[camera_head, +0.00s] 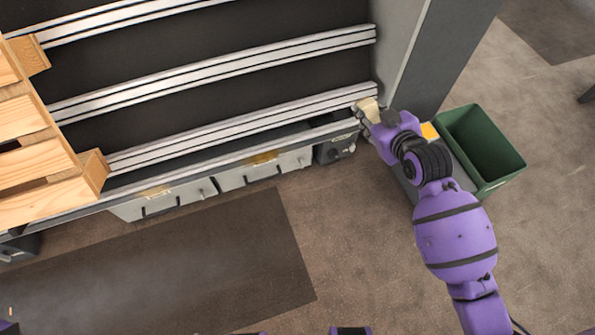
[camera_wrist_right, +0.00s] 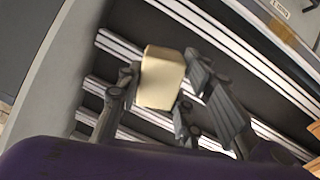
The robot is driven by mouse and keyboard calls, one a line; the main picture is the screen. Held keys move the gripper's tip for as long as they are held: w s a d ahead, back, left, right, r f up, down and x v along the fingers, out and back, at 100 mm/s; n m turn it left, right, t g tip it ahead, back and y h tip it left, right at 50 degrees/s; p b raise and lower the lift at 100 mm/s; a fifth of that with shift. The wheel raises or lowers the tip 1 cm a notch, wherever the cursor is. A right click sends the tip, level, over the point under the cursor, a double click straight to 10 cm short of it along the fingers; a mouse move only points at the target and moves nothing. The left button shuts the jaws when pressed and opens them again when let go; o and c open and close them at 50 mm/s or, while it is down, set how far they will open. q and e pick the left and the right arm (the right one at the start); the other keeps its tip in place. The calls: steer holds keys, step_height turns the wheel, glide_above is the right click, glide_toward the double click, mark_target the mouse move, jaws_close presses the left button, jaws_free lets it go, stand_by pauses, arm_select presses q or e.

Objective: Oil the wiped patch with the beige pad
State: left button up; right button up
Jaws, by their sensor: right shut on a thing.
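The beige pad (camera_head: 368,107) is in my right gripper (camera_head: 366,115), at the right end of the nearest pale rail (camera_head: 240,128), close to the grey post. In the right wrist view the pad (camera_wrist_right: 161,78) is a pale block between the dark fingers of the gripper (camera_wrist_right: 157,98), which is shut on it. The rails run behind the pad there. I cannot tell whether the pad touches the rail. No wiped patch can be made out on the rails. My left gripper is not in view.
A wooden pallet (camera_head: 40,145) lies on the rails at the left. A grey post (camera_head: 440,55) rises right of the rail ends. A dark mat (camera_head: 170,270) covers floor in front.

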steer(key=a+f+y+b, duration=0.1)
steer(key=a+f+b, duration=0.3)
steer(key=a+f, duration=0.7)
steer(key=a+f+b, duration=0.4)
steer(key=a+f, duration=0.4)
steer(key=f, duration=0.6)
arm_select(q)
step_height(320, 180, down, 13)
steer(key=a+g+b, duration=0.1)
steer(key=b, duration=0.3)
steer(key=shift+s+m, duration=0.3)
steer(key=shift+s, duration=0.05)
arm_select(e)
steer(key=shift+n, duration=0.3)
steer(key=x, duration=0.5)
steer(key=shift+f, duration=0.25)
arm_select(q)
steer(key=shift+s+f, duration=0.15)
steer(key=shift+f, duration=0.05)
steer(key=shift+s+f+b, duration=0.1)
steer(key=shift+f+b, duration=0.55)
steer(key=shift+b, duration=0.1)
arm_select(e)
steer(key=shift+x, duration=1.1)
steer(key=shift+a, duration=0.1)
